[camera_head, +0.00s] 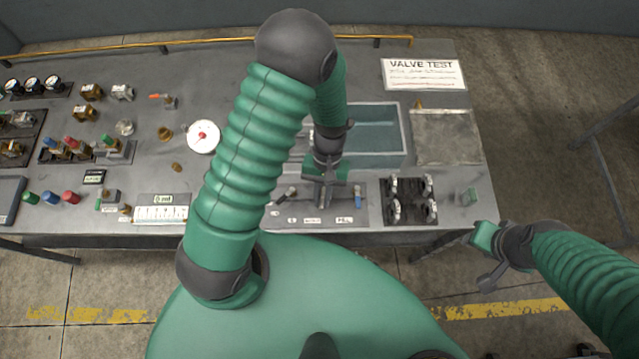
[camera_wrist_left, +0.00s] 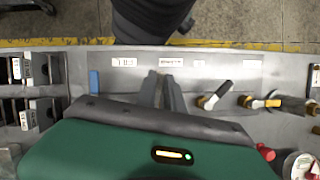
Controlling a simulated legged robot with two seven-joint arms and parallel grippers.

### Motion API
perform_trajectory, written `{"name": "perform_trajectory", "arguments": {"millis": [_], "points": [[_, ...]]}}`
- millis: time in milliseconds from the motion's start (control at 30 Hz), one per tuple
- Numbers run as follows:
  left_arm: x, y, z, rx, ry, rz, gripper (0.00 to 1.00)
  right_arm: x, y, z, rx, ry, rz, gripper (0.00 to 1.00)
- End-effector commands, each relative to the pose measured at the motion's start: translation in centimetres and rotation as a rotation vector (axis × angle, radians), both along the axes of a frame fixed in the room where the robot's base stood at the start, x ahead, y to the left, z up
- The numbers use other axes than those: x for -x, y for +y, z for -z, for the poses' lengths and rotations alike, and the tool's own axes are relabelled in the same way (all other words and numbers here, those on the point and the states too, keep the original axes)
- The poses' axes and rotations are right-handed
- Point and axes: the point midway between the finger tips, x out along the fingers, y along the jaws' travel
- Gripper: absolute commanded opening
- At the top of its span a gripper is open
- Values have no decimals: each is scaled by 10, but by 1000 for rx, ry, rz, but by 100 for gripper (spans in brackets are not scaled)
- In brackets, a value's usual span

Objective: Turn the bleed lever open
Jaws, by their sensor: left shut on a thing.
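My left gripper (camera_head: 324,194) reaches down onto the grey valve panel (camera_head: 375,212) at the front of the bench. Its two fingers also show in the left wrist view (camera_wrist_left: 163,90), close together above a small white label (camera_wrist_left: 171,62) too small to read surely. They are shut on the bleed lever, which the fingers and gripper body mostly hide, so its angle cannot be told. A blue handle (camera_head: 358,200) stands just right of the gripper. A lever with a black and white handle (camera_head: 287,194) is to its left. My right gripper (camera_head: 487,258) is off the bench's front right corner, away from the panel.
Behind are a water-filled basin (camera_head: 378,108) and a VALVE TEST sign (camera_head: 423,74). The floor right of the bench is mostly free.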

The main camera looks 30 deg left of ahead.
Motion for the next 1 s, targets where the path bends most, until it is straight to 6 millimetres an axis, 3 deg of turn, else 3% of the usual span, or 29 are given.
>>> {"name": "perform_trajectory", "arguments": {"millis": [400,967,1000], "points": [[2,-9,1,2,13,-199,0,0,0,-5,0,0,0,36],[1,-10,1,2,13,-228,0,0,0,-5,0,0,0,36],[1,-10,1,2,13,-228,16,0,0,-5,0,0,0,36]]}}
